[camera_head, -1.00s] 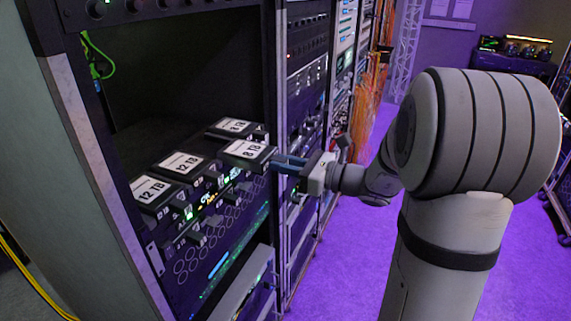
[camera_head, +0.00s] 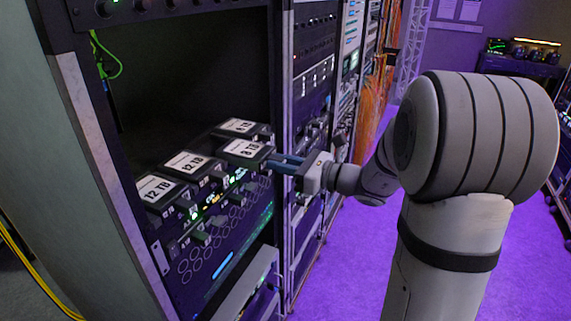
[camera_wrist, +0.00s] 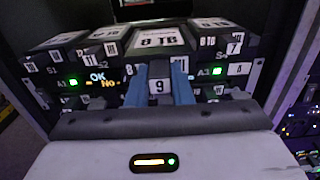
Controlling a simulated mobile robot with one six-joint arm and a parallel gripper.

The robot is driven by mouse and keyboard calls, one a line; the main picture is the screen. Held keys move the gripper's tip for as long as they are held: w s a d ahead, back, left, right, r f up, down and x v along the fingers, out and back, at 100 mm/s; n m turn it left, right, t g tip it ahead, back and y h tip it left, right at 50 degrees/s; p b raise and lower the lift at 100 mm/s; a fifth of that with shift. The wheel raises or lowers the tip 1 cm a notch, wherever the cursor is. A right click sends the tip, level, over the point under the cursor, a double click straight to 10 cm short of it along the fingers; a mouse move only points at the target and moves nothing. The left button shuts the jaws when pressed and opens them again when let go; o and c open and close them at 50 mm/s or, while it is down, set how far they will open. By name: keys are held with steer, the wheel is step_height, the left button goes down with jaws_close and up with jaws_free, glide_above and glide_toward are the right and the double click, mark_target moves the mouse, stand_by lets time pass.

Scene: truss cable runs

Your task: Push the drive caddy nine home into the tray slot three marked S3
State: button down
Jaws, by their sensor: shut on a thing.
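Drive caddy nine (camera_head: 246,149) is a dark block with a white 8 TB label on top. It sits in the row between a 12 TB caddy (camera_head: 187,163) and a farther 8 TB caddy (camera_head: 240,126), its front standing out past theirs. My gripper (camera_head: 285,163) is shut on its front. In the wrist view the blue fingers (camera_wrist: 159,90) flank the 9 label, with the caddy's 8 TB top (camera_wrist: 160,40) behind. S1 and S2 markings show on the left; the S3 mark is not readable, hidden behind the gripper.
Another 12 TB caddy (camera_head: 156,189) is at the near end of the row. A rack post (camera_head: 283,120) stands close beyond the gripper. The bay above the caddies is dark and empty. A small panel (camera_wrist: 97,81) reads OK and No.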

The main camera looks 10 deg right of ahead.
mark_target(255, 156)
steer(key=shift+w+a, duration=0.25)
steer(key=shift+a, duration=0.15)
stand_by(0.5)
steer(key=shift+b+x, duration=0.4)
steer(key=shift+x, duration=2.6)
steer(key=shift+w+a, duration=0.1)
steer(key=shift+w, duration=0.05)
steer(key=shift+w+a, duration=0.3)
steer(key=shift+a, duration=0.1)
steer(key=c, duration=1.2)
jaws_free()
steer(key=b+v, duration=0.2)
steer(key=v, duration=0.5)
steer(key=shift+s+d+b, duration=0.3)
